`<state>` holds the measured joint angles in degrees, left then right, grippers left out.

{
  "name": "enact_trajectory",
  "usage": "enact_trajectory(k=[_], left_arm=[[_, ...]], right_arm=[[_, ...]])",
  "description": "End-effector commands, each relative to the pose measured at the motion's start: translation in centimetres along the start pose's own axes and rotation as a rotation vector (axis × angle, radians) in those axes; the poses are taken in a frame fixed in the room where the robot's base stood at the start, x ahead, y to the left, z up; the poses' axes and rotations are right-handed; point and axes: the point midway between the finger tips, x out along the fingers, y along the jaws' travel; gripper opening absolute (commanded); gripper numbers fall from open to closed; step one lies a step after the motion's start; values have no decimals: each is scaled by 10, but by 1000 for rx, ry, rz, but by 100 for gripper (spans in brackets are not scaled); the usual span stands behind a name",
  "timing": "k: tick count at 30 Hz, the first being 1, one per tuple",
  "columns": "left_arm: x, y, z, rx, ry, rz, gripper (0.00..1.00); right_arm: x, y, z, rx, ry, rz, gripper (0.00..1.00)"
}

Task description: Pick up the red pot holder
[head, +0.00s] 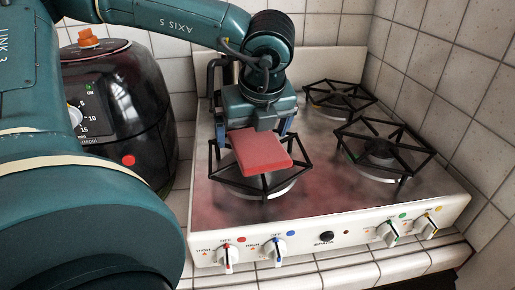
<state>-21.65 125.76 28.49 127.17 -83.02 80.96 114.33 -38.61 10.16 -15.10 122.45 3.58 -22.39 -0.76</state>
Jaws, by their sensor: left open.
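The red pot holder (262,153) is a flat square block over the front left burner (228,178) of the white stove. It appears to rest on the black grate. My left gripper (257,132) points down at the pot holder's far part, its fingers apart on either side. Whether the fingers touch it cannot be told. The gripper is open. My right gripper is not in view.
A black air fryer (125,110) stands left of the stove. Other burners (383,150) with black grates lie to the right and look empty. Knobs (273,250) line the stove's front. Tiled walls (470,80) close off the back and right.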

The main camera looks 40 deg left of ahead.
Motion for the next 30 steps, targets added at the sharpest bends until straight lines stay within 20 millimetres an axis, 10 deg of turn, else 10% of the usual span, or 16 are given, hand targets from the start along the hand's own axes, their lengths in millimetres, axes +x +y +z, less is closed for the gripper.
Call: enact_trajectory(k=[16, 30], left_arm=[[2, 0, -1, 0, 0, 1, 99], [2, 0, -1, 0, 1, 0, 61]], right_arm=[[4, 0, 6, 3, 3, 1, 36], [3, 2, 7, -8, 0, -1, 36]])
